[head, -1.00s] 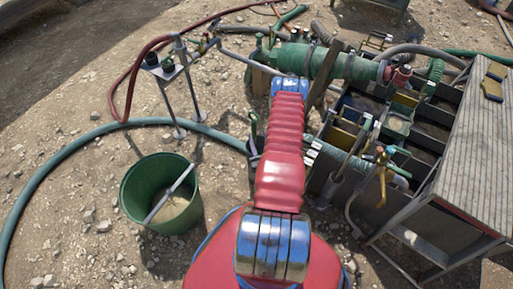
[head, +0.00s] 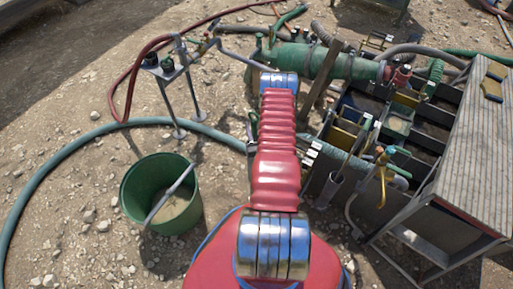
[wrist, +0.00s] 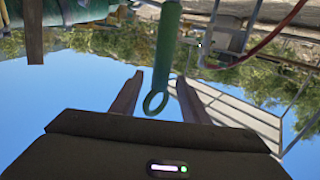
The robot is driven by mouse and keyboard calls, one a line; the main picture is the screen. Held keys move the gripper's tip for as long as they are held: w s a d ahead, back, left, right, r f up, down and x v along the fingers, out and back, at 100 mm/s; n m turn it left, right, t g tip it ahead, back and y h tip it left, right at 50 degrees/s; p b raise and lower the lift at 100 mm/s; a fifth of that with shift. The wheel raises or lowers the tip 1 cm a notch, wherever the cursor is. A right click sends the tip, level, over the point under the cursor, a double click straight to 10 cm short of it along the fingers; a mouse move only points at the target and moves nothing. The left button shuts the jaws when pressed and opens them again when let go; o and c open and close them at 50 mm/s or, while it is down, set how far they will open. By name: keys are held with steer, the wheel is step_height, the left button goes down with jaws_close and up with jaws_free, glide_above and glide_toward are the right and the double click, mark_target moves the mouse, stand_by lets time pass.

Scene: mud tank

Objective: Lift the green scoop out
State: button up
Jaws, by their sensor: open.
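The green scoop shows in the wrist view as a green handle (wrist: 166,50) ending in a ring. It reaches in from the top of the picture, and its lower end is out of sight. My gripper (wrist: 158,92) is open, with one finger on each side of the handle near the ring. I see gaps on both sides, and nothing is gripped. In the head view my red arm hides the gripper. A thin green upright piece (head: 252,124) shows just left of the arm; I cannot tell if it is the scoop.
A green bucket (head: 129,190) with a grey stick across it stands at the left. A small metal stand (head: 193,92) is behind it, near a thick hose (head: 52,157). The compartmented tank and a ridged grey panel (head: 478,145) fill the right. Gravel ground lies open at lower left.

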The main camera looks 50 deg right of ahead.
steer(key=shift+x, duration=1.2)
steer(key=shift+c, duration=0.7)
jaws_close()
